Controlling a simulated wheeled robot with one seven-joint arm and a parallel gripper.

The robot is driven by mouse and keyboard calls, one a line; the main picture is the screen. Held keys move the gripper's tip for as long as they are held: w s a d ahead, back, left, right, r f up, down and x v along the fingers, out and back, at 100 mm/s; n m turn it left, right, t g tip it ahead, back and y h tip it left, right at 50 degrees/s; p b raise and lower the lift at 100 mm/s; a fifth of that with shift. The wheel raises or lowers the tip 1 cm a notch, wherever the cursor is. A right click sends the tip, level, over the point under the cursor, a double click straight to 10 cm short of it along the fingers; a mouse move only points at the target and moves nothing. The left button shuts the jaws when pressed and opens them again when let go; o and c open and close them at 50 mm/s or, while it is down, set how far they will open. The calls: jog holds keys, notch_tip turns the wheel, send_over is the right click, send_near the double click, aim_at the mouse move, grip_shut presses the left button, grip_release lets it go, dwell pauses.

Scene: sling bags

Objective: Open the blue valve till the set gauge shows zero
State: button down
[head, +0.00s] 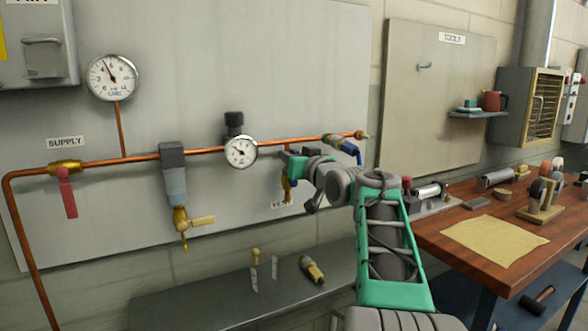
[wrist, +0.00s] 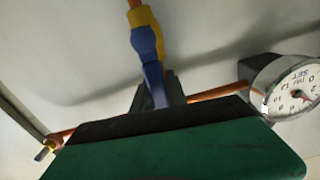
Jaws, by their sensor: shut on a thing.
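The blue valve (wrist: 147,45) has a yellow body and a blue handle; it hangs from the copper pipe above the VENT label. In the head view its yellow part (head: 286,190) shows, partly hidden by my gripper. My gripper (head: 291,165) is at the valve; in the wrist view its dark fingers (wrist: 158,97) are shut on the blue handle. The set gauge (head: 240,152) is a small round dial on the pipe, left of my gripper. Its needle points to the upper left in the head view; the exact reading is too small to tell. It also shows in the wrist view (wrist: 295,90).
A larger gauge (head: 112,77), a red-handled supply valve (head: 67,190) and a regulator (head: 174,185) are further left. A blue fitting (head: 345,147) is near the pipe's right end. A grey shelf (head: 165,308) lies below, a wooden workbench (head: 455,215) at right.

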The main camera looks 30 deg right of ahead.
jog(key=shift+a+n+b, duration=0.35)
jog(key=shift+n+b, duration=0.15)
jog(key=shift+n, duration=0.1)
jog(key=c, duration=1.3)
grip_release()
jog(key=s, duration=0.7)
jog(key=shift+s+a, duration=0.25)
jog(key=shift+s, duration=0.15)
